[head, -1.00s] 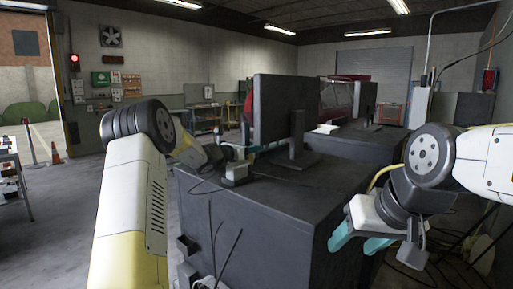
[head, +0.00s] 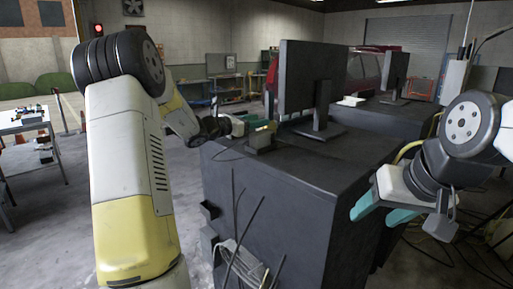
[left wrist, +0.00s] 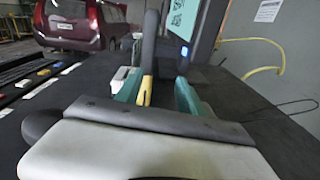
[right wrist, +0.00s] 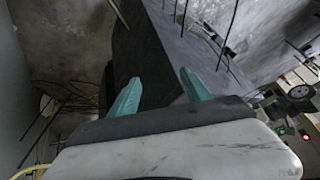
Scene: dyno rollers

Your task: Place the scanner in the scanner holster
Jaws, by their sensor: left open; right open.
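My left gripper (head: 262,127) is over the left end of the dark cabinet top, beside the monitor. In the left wrist view its teal fingers (left wrist: 158,92) are open. A slim black and yellow thing (left wrist: 146,92), probably the scanner, stands between them, nearer the left finger; I cannot tell whether it touches. A small grey block (head: 260,142) sits on the cabinet top under the left gripper. A small black open bracket (head: 208,211) on the cabinet's side may be the holster, but I cannot be sure. My right gripper (head: 385,207) is open and empty beside the cabinet.
The dark cabinet (head: 310,215) fills the middle, with a monitor (head: 308,75) on top. Cables (head: 240,262) hang on its near side. A second monitor (head: 394,72) stands behind. A table (head: 30,125) stands far left, with open floor between.

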